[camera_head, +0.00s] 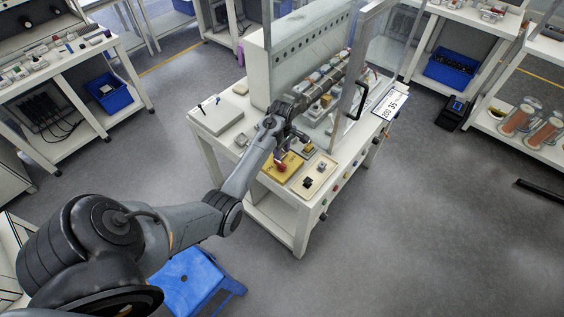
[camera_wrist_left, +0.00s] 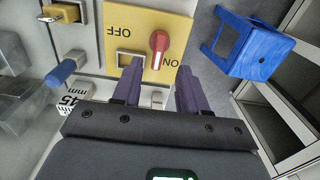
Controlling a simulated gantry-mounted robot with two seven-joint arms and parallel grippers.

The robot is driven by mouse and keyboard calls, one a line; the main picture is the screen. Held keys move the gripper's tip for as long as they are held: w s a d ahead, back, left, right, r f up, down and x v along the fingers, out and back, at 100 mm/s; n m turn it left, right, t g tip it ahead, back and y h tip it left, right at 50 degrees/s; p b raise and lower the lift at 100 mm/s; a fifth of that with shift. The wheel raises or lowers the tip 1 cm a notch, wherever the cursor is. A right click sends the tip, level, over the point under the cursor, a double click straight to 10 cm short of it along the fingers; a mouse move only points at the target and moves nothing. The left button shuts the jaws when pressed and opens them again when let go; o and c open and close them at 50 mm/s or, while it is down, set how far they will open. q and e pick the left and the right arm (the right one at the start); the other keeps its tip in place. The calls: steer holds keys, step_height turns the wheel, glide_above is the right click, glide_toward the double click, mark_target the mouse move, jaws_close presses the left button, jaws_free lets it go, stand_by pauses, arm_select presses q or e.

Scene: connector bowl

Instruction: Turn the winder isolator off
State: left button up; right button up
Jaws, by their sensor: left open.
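The winder isolator is a yellow plate (camera_head: 270,172) on the white bench, with a red rotary knob (camera_head: 282,167). In the left wrist view the plate (camera_wrist_left: 120,50) shows OFF and ON labels upside down. There the red knob (camera_wrist_left: 158,45) stands with its long side roughly up and down the picture, its lower end near the ON label. My left gripper (camera_head: 281,150) is over the plate. In the wrist view its two purple fingers (camera_wrist_left: 157,82) are open and apart, just below the knob, with nothing between them. My right gripper is not in view.
A beige panel with black switches (camera_head: 315,178) lies right of the plate. A glass door with a black handle (camera_head: 362,101) stands behind. A blue-handled lever (camera_wrist_left: 62,72) and a key switch (camera_wrist_left: 60,12) are beside the plate. A blue stool (camera_wrist_left: 262,48) stands on the floor.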

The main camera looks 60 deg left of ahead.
mark_target(282, 163)
arm_select(q)
step_height(282, 163, down, 7)
steer(key=shift+f+b, duration=0.15)
steer(key=shift+b, duration=0.2)
jaws_close()
